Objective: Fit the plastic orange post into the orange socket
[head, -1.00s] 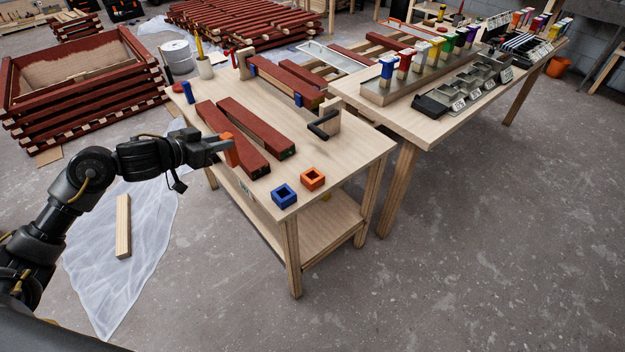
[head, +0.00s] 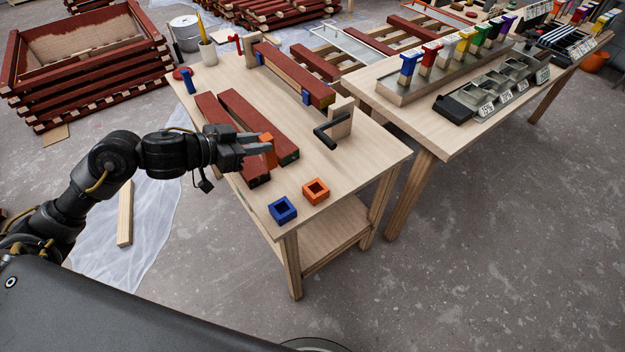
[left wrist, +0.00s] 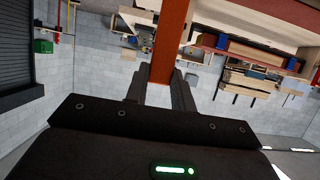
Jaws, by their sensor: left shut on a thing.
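My left gripper (head: 256,149) is shut on the orange post (head: 268,150) and holds it upright over the workbench, in front of the red battens. In the left wrist view the orange post (left wrist: 171,40) stands between the two fingers and runs out of the top of the picture. The orange socket (head: 316,190) is a square open-topped block near the bench's front corner, to the right of and nearer than the post. A blue socket (head: 282,210) sits left of it. Whether the post's lower end touches anything is hidden. My right gripper is not in view.
Two red battens (head: 253,120) lie on the workbench (head: 345,170) behind the post. A blue post (head: 187,80) stands at the bench's far left. The bench top around the orange socket is clear.

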